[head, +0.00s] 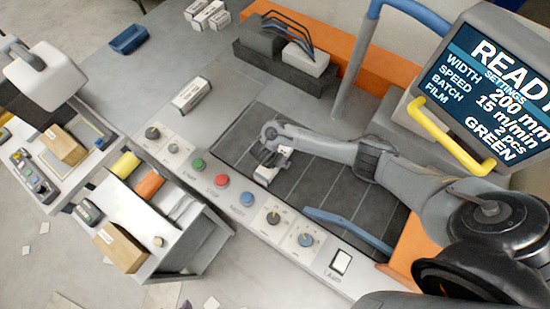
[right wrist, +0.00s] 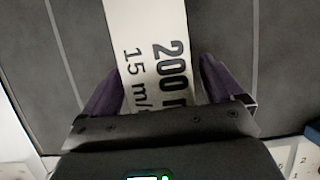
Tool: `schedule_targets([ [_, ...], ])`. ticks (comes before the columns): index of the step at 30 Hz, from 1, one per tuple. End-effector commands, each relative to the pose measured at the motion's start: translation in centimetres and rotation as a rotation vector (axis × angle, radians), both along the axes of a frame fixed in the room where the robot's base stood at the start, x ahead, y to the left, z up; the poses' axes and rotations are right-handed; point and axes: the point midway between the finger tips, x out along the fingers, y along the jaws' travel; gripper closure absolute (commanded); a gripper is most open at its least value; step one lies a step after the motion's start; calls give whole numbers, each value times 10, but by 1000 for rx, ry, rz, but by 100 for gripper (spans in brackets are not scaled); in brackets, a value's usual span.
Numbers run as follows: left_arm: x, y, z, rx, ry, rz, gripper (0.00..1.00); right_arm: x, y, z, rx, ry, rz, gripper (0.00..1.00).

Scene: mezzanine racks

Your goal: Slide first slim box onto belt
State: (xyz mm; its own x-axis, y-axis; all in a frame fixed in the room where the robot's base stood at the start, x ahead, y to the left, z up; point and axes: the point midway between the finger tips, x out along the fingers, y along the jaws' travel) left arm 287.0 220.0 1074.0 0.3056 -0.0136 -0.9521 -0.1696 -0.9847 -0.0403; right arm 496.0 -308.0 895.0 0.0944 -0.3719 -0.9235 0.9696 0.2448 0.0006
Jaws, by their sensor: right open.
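A slim white box (head: 268,173) lies on the dark belt (head: 337,180), near the belt's left part in the head view. My right gripper (head: 272,158) is right over it, partly hiding it. In the right wrist view the box (right wrist: 150,40) shows large print reading "200" and "15 m/". The open fingers of the gripper (right wrist: 162,88) stand on either side of it, with small gaps visible. Another slim white box (head: 191,95) lies on the grey deck up and left of the belt. My left gripper is not in view.
The control panel with buttons and knobs (head: 221,181) runs along the belt's near edge. A blue curved bar (head: 350,228) crosses the belt's near right part. A display with a yellow handle (head: 450,135) stands at right. Several white boxes (head: 207,14) sit at the back.

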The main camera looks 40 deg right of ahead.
Motion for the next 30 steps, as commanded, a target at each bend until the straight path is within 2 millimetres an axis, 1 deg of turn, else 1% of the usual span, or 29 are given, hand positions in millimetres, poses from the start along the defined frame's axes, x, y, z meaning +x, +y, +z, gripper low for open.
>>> schedule_targets([
  [8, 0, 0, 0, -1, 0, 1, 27, 0, 0, 0, 0, 0, 0, 6],
  [21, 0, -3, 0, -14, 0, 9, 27, 0, 0, 0, 0, 0, 1, 74],
  [22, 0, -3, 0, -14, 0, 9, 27, 0, 0, 0, 1, 1, 1, 76],
  [30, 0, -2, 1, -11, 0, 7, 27, 0, -2, 0, 0, 0, 0, 76],
])
